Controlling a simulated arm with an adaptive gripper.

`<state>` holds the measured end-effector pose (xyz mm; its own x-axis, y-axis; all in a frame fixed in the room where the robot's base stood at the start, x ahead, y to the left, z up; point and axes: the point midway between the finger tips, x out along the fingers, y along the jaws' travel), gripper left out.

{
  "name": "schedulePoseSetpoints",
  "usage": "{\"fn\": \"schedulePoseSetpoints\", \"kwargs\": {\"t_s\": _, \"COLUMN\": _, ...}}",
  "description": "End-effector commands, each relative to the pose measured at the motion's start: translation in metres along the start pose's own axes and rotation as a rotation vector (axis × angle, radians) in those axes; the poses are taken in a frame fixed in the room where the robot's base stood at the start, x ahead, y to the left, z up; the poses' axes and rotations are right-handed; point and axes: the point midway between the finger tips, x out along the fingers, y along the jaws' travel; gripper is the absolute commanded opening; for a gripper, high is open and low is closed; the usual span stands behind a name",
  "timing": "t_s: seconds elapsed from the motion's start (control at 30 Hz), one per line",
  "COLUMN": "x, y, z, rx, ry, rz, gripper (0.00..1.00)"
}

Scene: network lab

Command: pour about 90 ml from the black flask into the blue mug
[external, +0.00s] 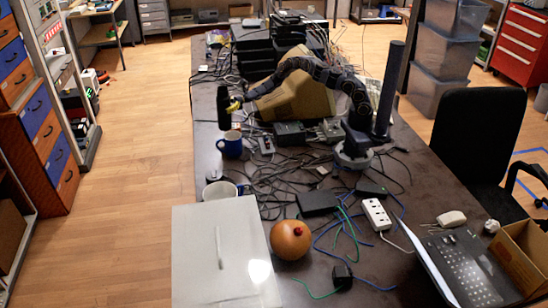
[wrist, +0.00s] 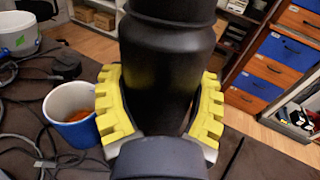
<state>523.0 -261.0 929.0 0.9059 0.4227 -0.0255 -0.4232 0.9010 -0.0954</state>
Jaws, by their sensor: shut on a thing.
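The black flask (external: 223,108) is held upright above the table near its left edge. My gripper (external: 235,104) has yellow fingers that close around the flask's sides; the wrist view shows the flask (wrist: 168,65) between both yellow pads. The blue mug (external: 230,146) stands upright on the table, below and slightly nearer the camera than the flask. The flask's mouth is cut off in the wrist view.
A white mug (external: 219,190) stands nearer the camera, behind a pale panel (external: 222,250). Cables and small black boxes (external: 289,134) crowd the table right of the blue mug. The table's left edge is close to the flask.

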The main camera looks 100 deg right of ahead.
Motion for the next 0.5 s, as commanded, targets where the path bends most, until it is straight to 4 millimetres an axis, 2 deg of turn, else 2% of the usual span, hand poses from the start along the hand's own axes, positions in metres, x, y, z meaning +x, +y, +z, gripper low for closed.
{"fn": "schedulePoseSetpoints", "kwargs": {"t_s": 0.2, "x": -0.0009, "y": -0.0021, "z": -0.0001, "rx": 0.086, "ry": -0.025, "rz": -0.005, "gripper": 0.32}}
{"fn": "schedulePoseSetpoints", "kwargs": {"t_s": 0.5, "x": -0.0008, "y": -0.0020, "z": -0.0001, "rx": 0.096, "ry": -0.028, "rz": -0.004, "gripper": 0.32}}
